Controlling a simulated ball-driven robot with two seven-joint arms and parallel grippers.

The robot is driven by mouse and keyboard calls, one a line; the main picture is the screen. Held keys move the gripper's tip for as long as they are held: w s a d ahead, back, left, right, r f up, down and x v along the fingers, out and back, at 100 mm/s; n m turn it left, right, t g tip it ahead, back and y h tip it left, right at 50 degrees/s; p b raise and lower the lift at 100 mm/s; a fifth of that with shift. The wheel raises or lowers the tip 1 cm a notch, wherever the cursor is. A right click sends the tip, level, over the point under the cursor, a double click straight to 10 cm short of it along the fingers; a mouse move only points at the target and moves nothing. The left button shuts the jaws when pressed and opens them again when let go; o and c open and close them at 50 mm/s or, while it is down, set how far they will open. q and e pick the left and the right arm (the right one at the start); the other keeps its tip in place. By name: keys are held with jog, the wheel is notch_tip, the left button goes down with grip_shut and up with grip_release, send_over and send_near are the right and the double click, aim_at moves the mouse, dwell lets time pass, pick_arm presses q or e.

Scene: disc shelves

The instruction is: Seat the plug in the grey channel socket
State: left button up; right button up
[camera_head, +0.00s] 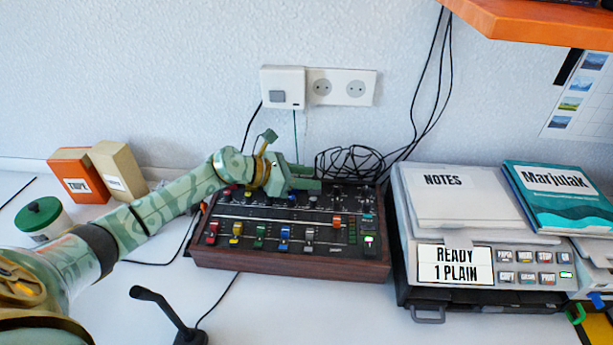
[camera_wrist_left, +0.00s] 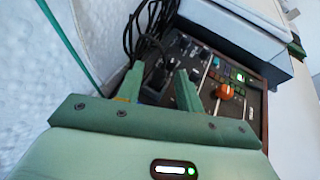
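The mixer (camera_head: 290,262) has a wooden case and coloured faders in its channels. The grey fader (camera_head: 309,236) stands between the blue and orange ones. The grey channel's socket is too small to make out. My left gripper (camera_head: 306,178) is over the mixer's rear edge, its fingers apart. In the left wrist view the fingers (camera_wrist_left: 160,84) straddle a dark piece at the mixer's back; I cannot tell if it is the plug or if they touch it. Black cables (camera_head: 350,162) lie coiled behind the mixer. My right gripper is out of view.
A printer (camera_head: 490,262) bearing notes (camera_head: 450,190) and a book (camera_head: 560,195) stands close right of the mixer. A microphone (camera_head: 165,310) stands in front. Boxes (camera_head: 85,178) and a green-lidded jar (camera_head: 42,218) are at left. An orange shelf (camera_head: 540,22) overhangs the upper right.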

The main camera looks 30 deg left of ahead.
pick_arm(q)
jog(key=shift+r, duration=0.15)
jog(key=shift+s+a+r+p, duration=0.1)
jog(key=shift+r+p, duration=0.15)
jog(key=shift+p, duration=0.05)
jog(key=p+v, duration=0.2)
jog(key=v, duration=0.9)
jog(key=shift+s+a, duration=0.15)
jog(key=shift+s, duration=0.15)
